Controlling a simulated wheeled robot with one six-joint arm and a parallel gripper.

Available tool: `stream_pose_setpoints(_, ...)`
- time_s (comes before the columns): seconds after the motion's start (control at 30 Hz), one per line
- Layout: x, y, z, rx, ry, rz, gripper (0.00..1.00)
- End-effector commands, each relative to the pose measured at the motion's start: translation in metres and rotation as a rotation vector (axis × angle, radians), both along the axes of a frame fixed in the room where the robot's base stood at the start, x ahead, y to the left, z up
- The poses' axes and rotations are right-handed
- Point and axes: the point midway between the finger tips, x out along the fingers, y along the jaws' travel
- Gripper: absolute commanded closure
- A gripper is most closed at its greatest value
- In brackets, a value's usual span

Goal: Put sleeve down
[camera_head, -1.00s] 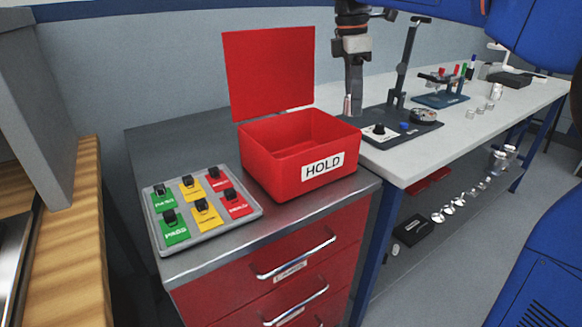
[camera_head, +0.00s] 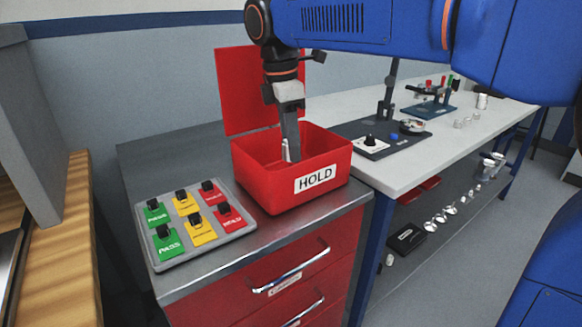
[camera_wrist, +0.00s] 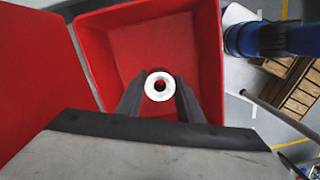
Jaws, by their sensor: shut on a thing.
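My gripper (camera_head: 290,155) points down into the open red HOLD box (camera_head: 318,180) in the head view. In the wrist view my gripper (camera_wrist: 160,92) is shut on the sleeve (camera_wrist: 149,87), a pale metal ring seen end-on with a dark hole. The sleeve sits between the fingertips, over the inside of the red box (camera_wrist: 215,60). In the head view only a small pale part of the sleeve (camera_head: 285,153) shows beside the fingers. The gap between sleeve and box floor cannot be told.
The box's raised red lid (camera_head: 235,90) stands behind my gripper. A grey tray (camera_head: 240,225) with green, yellow and red tagged pieces lies left of the box on the cabinet. A white bench (camera_head: 410,165) with a dark gauge stand (camera_head: 388,110) is to the right.

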Motion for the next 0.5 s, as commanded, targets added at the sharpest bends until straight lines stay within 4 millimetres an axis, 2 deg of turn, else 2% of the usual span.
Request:
stream_pose_setpoints(0.27, 0.0, 0.0, -0.02, 0.0, 0.0, 0.0, 0.98)
stream_pose_setpoints(0.5, 0.0, -0.001, -0.051, -0.001, 0.001, 0.0, 0.98)
